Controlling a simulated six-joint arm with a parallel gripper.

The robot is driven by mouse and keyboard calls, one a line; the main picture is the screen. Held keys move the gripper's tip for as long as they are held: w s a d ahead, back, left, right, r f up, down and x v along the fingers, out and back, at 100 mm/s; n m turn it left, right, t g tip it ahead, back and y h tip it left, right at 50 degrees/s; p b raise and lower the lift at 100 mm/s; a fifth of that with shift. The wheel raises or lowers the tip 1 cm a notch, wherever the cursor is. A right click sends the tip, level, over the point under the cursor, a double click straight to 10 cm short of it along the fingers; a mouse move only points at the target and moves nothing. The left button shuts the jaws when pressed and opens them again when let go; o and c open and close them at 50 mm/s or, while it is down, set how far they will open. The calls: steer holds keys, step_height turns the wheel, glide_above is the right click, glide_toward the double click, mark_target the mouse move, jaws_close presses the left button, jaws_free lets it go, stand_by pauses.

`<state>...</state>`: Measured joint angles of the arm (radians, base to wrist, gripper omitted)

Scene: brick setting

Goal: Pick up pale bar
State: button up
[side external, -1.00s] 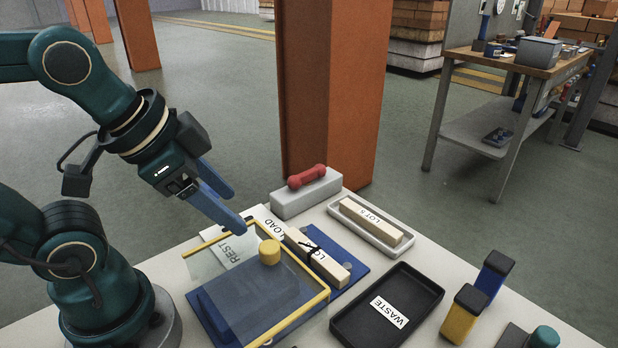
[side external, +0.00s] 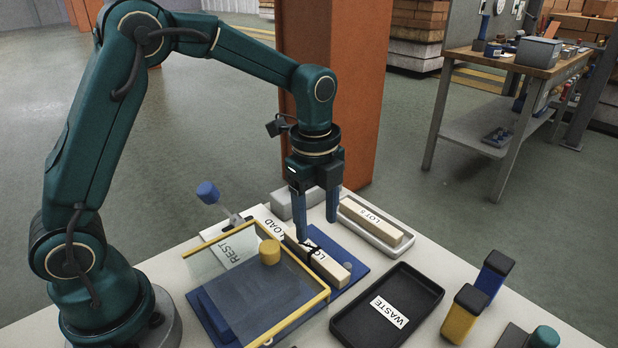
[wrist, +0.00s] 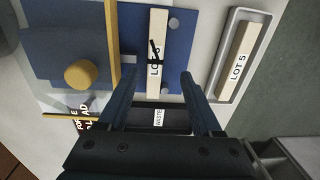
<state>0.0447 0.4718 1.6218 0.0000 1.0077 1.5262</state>
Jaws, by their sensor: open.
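A pale bar (side external: 334,268) with a black band and a partly hidden white label lies on a blue plate (side external: 365,262). It also shows in the wrist view (wrist: 158,28), lying lengthwise between my fingers. A second pale bar (side external: 370,222), labelled LOT 5, lies in a white tray (side external: 402,247); both also show at the right of the wrist view. My gripper (side external: 317,231) points down over the banded bar with fingers apart and nothing held. My fingers hide part of that bar in the side view, and its height above the bar is hard to tell.
A yellow-edged clear panel with a yellow knob (side external: 270,252) stands left of the banded bar. A black WASTE tray (side external: 428,287) is in front. A grey block (side external: 283,205) is behind my gripper. A blue-knobbed lever (side external: 207,192) stands at the back left.

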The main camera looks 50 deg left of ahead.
mark_target(314, 250)
steer(key=shift+s+f, duration=0.25)
steer(key=shift+f, duration=2.95)
jaws_close()
